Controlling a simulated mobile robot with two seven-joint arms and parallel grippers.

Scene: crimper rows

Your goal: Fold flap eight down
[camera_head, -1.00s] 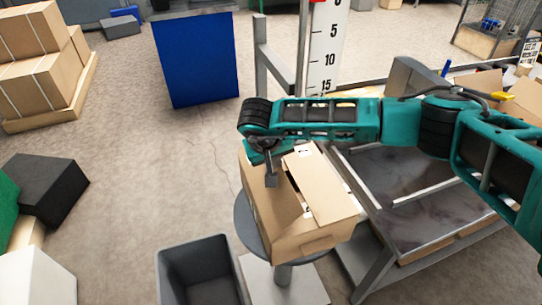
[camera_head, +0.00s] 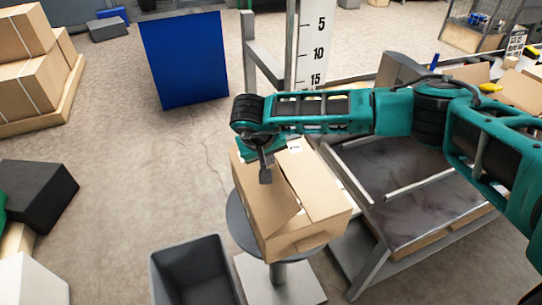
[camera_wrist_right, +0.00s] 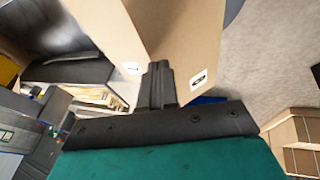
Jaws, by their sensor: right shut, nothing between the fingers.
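An open-topped cardboard box (camera_head: 305,240) stands on a round grey stand. My right gripper (camera_head: 265,177) is shut and empty, with its tip down against or just above the left top flap (camera_head: 265,205). That flap lies nearly flat, with a narrow gap beside the right top flap (camera_head: 318,180), which also lies nearly flat. In the right wrist view, my gripper (camera_wrist_right: 158,75) shows at the edge between two cardboard panels. The right panel (camera_wrist_right: 185,40) bears a small label that may read eight; the left panel (camera_wrist_right: 105,25) bears another. My left gripper is out of view.
A grey bin (camera_head: 160,285) stands at the front left of the round stand (camera_head: 240,225). A metal-framed table (camera_head: 400,210) is close on the right. A blue panel (camera_head: 185,60) stands behind, and stacked boxes (camera_head: 30,85) are far left. Floor between is clear.

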